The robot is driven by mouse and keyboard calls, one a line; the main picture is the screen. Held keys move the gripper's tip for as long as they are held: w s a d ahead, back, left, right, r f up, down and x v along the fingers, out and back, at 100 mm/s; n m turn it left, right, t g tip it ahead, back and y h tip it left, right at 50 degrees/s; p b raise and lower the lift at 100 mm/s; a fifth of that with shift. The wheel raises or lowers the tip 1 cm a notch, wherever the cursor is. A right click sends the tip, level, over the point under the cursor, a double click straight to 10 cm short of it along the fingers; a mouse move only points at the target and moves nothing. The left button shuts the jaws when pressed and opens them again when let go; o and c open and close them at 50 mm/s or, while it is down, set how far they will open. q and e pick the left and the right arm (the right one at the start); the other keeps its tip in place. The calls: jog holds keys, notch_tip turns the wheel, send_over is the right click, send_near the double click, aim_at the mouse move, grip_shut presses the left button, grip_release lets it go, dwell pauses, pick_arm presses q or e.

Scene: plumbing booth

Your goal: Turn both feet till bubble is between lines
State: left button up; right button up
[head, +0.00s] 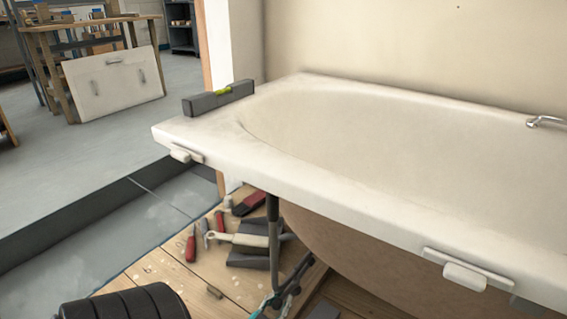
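A grey spirit level (203,104) lies across the left end of the white bathtub's rim (215,142). Its green vial (222,91) shows, but the bubble and lines are too small to read. One dark foot (273,215) stands upright beneath the tub's near left part. The second foot is not visible. My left gripper (281,291) seems to be the dark and teal part at the bottom edge, low against this foot. It is cut off by the frame and its opening is unclear. My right gripper is not in view.
Tools lie on the wooden boards left of the foot, among them a red-handled screwdriver (190,247) and a cream-handled tool (240,239). A black ribbed object (125,304) fills the lower left. A workbench (90,27) stands far back left.

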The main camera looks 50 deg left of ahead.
pick_arm(q)
jog(key=o, duration=0.5)
jog(key=shift+s+a+r, duration=0.1)
jog(key=shift+r, duration=0.05)
jog(key=shift+s, duration=0.15)
jog(key=v, duration=1.1)
jog(key=shift+s, duration=0.3)
jog(key=shift+r, duration=0.1)
